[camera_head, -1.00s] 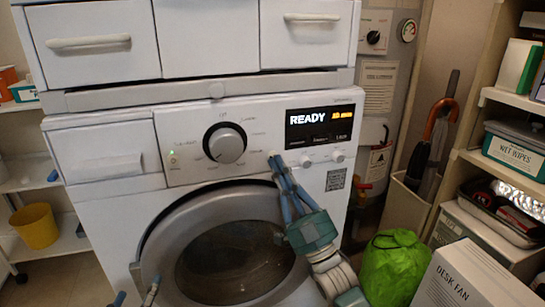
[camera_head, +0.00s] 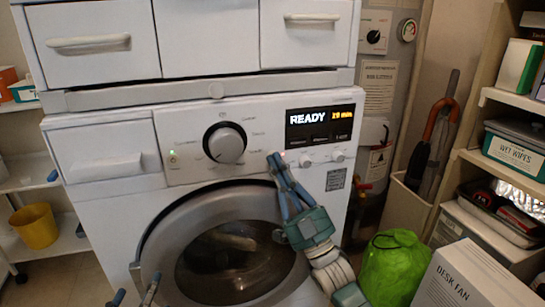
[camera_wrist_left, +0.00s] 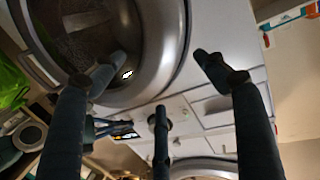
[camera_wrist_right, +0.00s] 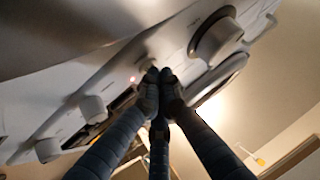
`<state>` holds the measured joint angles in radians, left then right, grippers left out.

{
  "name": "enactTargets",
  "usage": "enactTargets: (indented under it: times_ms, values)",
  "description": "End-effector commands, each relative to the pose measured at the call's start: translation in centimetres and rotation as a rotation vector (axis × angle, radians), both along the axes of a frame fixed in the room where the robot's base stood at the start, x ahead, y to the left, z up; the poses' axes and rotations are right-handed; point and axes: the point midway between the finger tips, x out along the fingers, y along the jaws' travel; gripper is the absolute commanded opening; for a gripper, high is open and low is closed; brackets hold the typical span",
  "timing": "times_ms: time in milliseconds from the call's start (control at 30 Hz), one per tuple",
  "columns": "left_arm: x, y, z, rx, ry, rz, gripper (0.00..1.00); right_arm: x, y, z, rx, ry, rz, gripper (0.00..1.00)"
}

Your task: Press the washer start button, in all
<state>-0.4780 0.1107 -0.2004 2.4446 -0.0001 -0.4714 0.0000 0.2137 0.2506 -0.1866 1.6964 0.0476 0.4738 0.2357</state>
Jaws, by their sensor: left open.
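The washer (camera_head: 100,205) has a front panel with a big dial (camera_head: 225,144) and a lit display (camera_head: 320,124) reading READY. My right gripper (camera_head: 275,158) has its fingertips at the panel, left of two small knobs (camera_head: 321,157). In the right wrist view the right fingers (camera_wrist_right: 157,78) meet at their tips, close to the panel, beside a small red light (camera_wrist_right: 133,79). The fingertips cover part of this spot, and I cannot tell whether they touch a button. My left gripper (camera_wrist_left: 155,65) is open and empty, low before the round door (camera_head: 235,262).
White drawers (camera_head: 90,42) sit above the washer. On the right are a shelf with a wet wipes box (camera_head: 515,152), a green bag (camera_head: 393,268), a desk fan box (camera_head: 470,280) and an umbrella stand (camera_head: 405,205). A yellow bucket (camera_head: 35,226) stands at left.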

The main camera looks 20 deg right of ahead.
Motion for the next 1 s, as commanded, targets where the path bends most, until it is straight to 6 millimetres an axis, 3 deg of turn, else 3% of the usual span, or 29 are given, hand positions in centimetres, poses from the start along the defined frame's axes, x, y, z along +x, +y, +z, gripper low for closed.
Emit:
enactTargets:
  times_ms: [467, 1000]
  values:
    - [0.1, -0.1, 0.4, -0.003, -0.012, -0.002, 0.73, 0.1, 0.0, 0.0, 0.0, 0.0, 0.0, 0.0]
    - [-0.6, 0.7, -2.9, 0.032, 0.126, 0.011, 0.73, -0.8, 0.0, 0.0, 0.0, 0.0, 0.0, 0.0]
